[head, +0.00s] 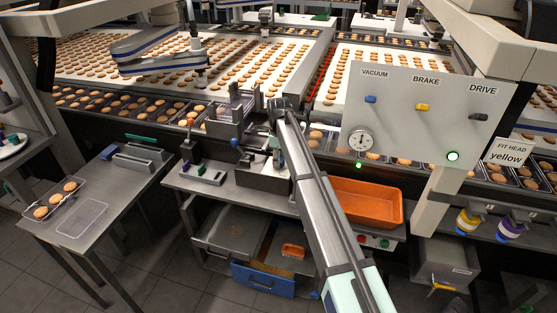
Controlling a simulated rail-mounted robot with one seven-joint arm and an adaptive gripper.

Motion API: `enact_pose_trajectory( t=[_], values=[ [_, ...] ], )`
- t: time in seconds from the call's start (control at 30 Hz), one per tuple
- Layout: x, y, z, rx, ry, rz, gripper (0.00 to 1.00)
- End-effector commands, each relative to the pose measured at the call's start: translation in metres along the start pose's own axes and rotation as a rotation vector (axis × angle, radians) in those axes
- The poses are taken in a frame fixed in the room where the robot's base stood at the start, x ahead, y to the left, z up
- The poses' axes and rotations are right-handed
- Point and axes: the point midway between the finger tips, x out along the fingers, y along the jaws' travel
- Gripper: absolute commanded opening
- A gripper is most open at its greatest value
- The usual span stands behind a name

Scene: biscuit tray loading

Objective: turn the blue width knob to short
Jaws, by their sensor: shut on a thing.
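A metal fixture (232,112) stands on the grey bench in front of the conveyor in the head view. A small blue part (234,143) shows low on its front; it may be the blue width knob, but it is too small to read its setting or any "short" mark. My arm reaches up from the bottom right and bends down at the fixture's right side. My gripper (268,150) is low beside the fixture, partly hidden by my arm. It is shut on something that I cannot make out. The fingertips and their contact are not clear.
A panel (410,125) with vacuum, brake and drive levers stands at the right. An orange tray (366,203) lies right of my arm. A small dark post (187,150) stands left of the fixture. A side table (95,200) at the left holds biscuits in a clear tray.

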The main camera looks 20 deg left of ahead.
Motion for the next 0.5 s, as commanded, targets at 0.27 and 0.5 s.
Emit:
enact_pose_trajectory(
  t=[0.27, 0.5],
  values=[
    [0.0027, 0.002, -0.001, 0.225, 0.003, 0.005, 0.13],
    [0.0026, 0.0022, -0.0011, 0.35, 0.003, 0.005, 0.13]
  ],
)
